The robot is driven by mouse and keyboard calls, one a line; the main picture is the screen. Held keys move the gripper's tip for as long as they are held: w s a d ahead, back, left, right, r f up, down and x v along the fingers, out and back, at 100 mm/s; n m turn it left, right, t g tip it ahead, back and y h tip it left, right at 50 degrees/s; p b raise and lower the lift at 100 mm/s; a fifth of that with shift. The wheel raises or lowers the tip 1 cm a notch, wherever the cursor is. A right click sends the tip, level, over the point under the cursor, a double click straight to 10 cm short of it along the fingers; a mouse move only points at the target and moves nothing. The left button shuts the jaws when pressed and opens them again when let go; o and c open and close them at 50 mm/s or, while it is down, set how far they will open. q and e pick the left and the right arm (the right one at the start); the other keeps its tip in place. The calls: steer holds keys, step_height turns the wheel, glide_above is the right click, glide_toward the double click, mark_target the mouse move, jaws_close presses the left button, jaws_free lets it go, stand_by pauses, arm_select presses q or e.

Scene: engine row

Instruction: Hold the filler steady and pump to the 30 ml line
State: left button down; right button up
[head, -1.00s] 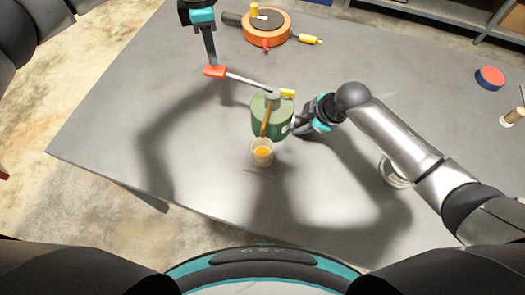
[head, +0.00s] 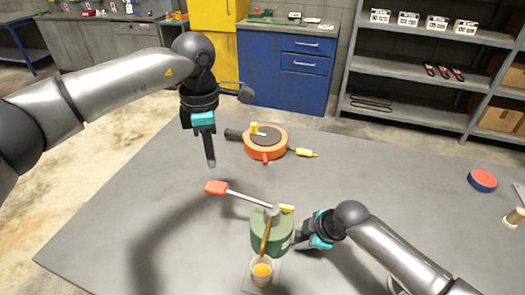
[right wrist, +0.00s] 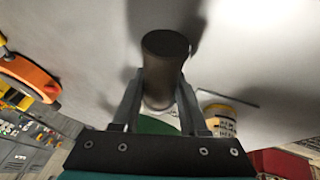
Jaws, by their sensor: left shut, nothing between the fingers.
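The green filler (head: 268,232) stands on the table with a lever ending in a red handle (head: 216,187) out to the left. Its brown spout (head: 265,238) points down at a clear cup (head: 262,276) holding some amber liquid; its line marks are too small to read. My left gripper (head: 211,163) is shut and empty, just above the red handle and apart from it. My right gripper (head: 303,241) is at the filler's right side. In the right wrist view its fingers close on a dark cylindrical part (right wrist: 165,60) of the filler, with green body below.
An orange round device (head: 265,142) with a yellow-tipped fitting lies behind the lever. A red and blue disc (head: 482,180) and a small beige-topped item (head: 514,216) lie at the right. The table's left part is clear. Shelves (head: 420,80) and blue drawers (head: 304,70) stand behind.

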steer(key=o, duration=0.5)
